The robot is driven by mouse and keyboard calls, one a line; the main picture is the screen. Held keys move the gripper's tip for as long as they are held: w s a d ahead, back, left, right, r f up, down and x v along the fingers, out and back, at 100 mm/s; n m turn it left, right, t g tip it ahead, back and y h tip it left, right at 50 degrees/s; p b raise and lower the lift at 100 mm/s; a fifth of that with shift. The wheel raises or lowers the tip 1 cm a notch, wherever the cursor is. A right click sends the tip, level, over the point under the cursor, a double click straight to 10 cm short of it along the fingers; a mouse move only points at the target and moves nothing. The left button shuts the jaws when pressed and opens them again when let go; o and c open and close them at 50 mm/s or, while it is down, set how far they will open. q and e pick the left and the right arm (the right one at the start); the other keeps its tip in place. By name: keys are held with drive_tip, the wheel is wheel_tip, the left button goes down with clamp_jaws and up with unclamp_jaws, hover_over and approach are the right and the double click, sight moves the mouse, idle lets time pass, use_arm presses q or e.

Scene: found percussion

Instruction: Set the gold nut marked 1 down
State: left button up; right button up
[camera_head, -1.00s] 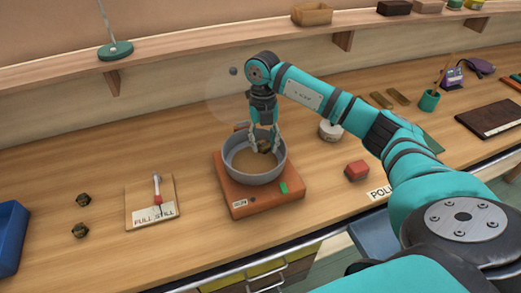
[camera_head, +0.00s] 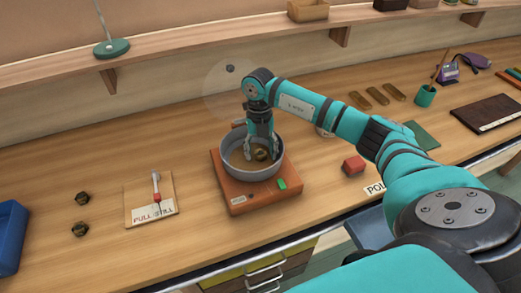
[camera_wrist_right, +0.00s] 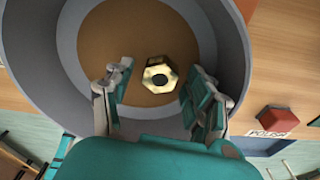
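A gold nut (camera_head: 261,155) lies on the brown floor of a round grey pan (camera_head: 237,173). The nut also shows in the right wrist view (camera_wrist_right: 160,76), with its dark hole visible; I cannot read a number on it. My right gripper (camera_head: 262,153) reaches down into the pan. In the right wrist view, its two fingers (camera_wrist_right: 157,88) stand apart on either side of the nut, with gaps between them and it. The pan sits on an orange-brown base (camera_head: 240,204) with a green button. My left gripper is not in view.
Two dark gold nuts (camera_head: 81,198) (camera_head: 80,229) lie at the left near a blue bin (camera_head: 10,240).

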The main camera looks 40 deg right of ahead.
sight(260, 149)
drive_tip(key=shift+r, duration=0.1)
drive_tip(key=shift+w+r, duration=0.1)
drive_tip(key=shift+r, duration=0.1)
wheel_tip(260, 149, up, 12)
drive_tip(key=w+b, duration=0.1)
drive_tip(key=b, duration=0.2)
drive_tip(key=shift+d+f, duration=0.15)
drive_tip(key=shift+d, duration=0.15)
